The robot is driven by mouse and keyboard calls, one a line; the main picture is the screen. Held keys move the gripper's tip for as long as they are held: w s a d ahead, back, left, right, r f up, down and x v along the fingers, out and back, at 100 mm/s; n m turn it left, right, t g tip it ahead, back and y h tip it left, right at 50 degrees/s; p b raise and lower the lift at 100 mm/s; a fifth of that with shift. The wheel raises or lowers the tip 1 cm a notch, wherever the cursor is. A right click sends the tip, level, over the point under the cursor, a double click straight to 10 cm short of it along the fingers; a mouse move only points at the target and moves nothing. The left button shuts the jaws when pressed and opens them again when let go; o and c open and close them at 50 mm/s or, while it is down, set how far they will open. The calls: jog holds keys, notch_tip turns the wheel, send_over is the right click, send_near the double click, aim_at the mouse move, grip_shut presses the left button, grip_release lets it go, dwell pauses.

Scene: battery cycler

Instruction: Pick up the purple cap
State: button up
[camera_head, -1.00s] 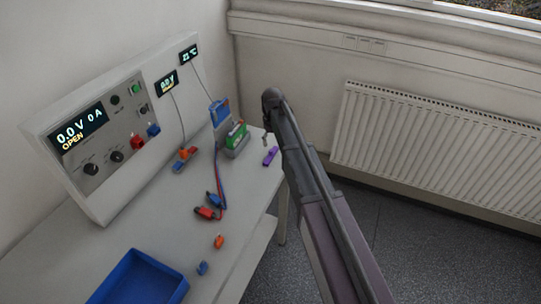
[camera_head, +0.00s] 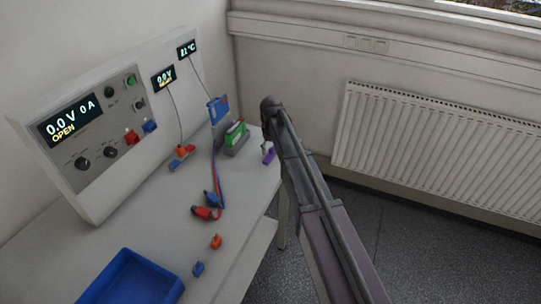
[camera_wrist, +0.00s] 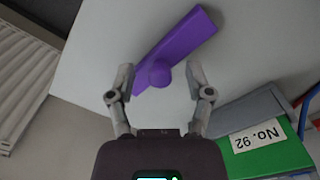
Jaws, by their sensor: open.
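The purple cap (camera_wrist: 178,48) is an elongated bar with a rounded knob, lying on the grey table near its edge. In the head view the purple cap (camera_head: 268,156) is partly hidden by my gripper. My gripper (camera_wrist: 160,82) is open in the wrist view, with its two fingers apart on either side of the knob. The knob sits between the fingertips. I cannot tell whether the fingers touch it. In the head view my gripper (camera_head: 266,145) is small and close to the cap.
A green battery (camera_head: 235,133) labelled No. 92 stands in a grey holder close beside my gripper. Red and blue clips (camera_head: 207,211), a blue tray (camera_head: 130,280) and small orange and blue caps (camera_head: 216,242) lie nearer. The cycler box (camera_head: 85,150) stands at left.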

dwell(0.4)
grip_shut()
jog(key=shift+r, duration=0.15)
notch_tip(320, 180, up, 3)
jog(key=p, duration=0.3)
jog(key=s+d+r+p, duration=0.1)
jog(key=s+d, duration=0.2)
jog(key=s, duration=0.4)
jog(key=s+d+p, duration=0.1)
jog(key=s+d, duration=0.3)
jog(key=s, duration=0.3)
jog(key=shift+s+r, duration=0.2)
jog(key=shift+r, duration=0.15)
jog(key=shift+a, duration=0.1)
dwell(0.3)
